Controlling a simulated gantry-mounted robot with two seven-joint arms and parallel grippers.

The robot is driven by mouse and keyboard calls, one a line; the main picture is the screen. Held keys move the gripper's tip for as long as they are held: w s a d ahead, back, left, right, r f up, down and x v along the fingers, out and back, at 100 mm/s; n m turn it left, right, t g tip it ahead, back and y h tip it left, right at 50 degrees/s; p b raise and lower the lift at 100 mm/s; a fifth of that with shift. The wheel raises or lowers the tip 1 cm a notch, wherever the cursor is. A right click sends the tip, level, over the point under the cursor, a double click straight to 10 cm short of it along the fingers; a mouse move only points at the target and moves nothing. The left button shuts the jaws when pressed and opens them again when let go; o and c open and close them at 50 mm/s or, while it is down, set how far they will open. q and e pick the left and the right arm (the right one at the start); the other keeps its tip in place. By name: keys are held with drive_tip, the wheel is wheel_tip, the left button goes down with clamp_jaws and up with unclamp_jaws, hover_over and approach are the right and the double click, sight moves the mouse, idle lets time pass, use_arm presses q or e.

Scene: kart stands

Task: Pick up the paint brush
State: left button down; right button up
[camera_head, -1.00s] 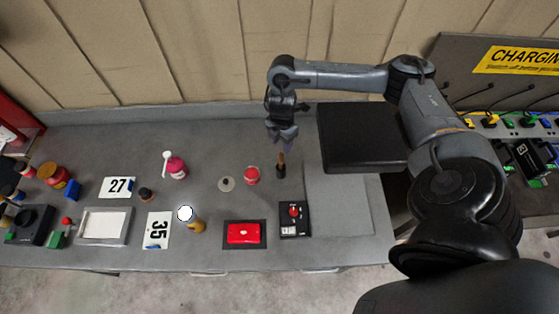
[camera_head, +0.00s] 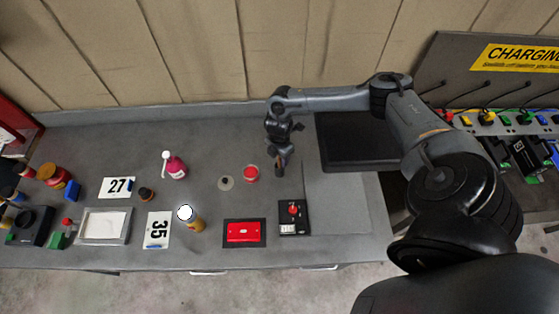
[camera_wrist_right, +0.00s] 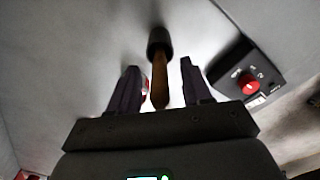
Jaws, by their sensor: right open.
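The paint brush (camera_wrist_right: 158,70) shows in the right wrist view, with a dark head at the top and a brown wooden handle pointing down toward the gripper. My right gripper (camera_wrist_right: 160,88) is open, with one finger on each side of the handle. I see gaps between the handle and the fingers. In the head view my right gripper (camera_head: 281,168) is over the grey table right of the red paint can, and it mostly hides the brush. My left gripper is not in view.
A red-topped can (camera_head: 251,173) and a round lid (camera_head: 226,183) stand just left of the gripper. A black box with a red knob (camera_head: 292,215) is in front of it; it also shows in the wrist view (camera_wrist_right: 248,82). A black raised panel (camera_head: 350,145) lies to the right.

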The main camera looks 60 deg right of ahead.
drive_tip(key=shift+f, duration=0.3)
drive_tip(key=shift+c, duration=0.2)
clamp_jaws()
drive_tip(key=shift+r, duration=0.15)
